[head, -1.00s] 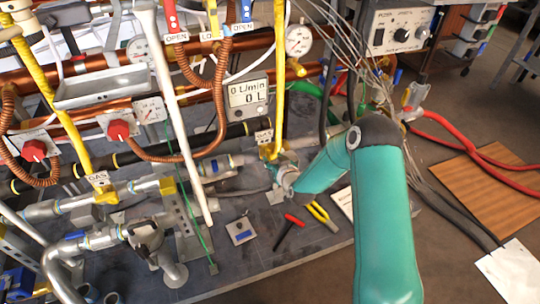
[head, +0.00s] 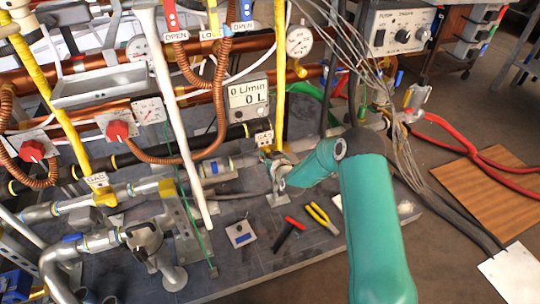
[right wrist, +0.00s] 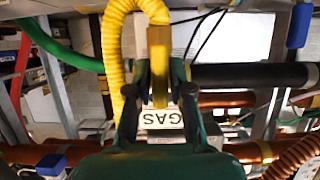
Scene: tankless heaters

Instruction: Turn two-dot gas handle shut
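My right gripper (right wrist: 161,80) reaches from the lower right to the pipework at the bench's right end; it also shows in the head view (head: 279,168), small. In the right wrist view its two fingers stand apart on either side of a brass-yellow bar (right wrist: 159,50), with narrow gaps seeming to show. Whether this bar is the gas handle or a hose fitting I cannot tell. A GAS label (right wrist: 162,120) is upside down between the fingers; it also shows in the head view (head: 264,137). Another GAS label (head: 97,181) is at the left. No dots are readable. My left gripper is out of view.
A yellow corrugated hose (right wrist: 113,50) curves close beside the right fingers. A black pipe (right wrist: 250,76) runs to the right. Red-handled (head: 289,230) and yellow-handled (head: 323,217) tools lie on the bench. A flow meter (head: 249,97) stands behind the gripper.

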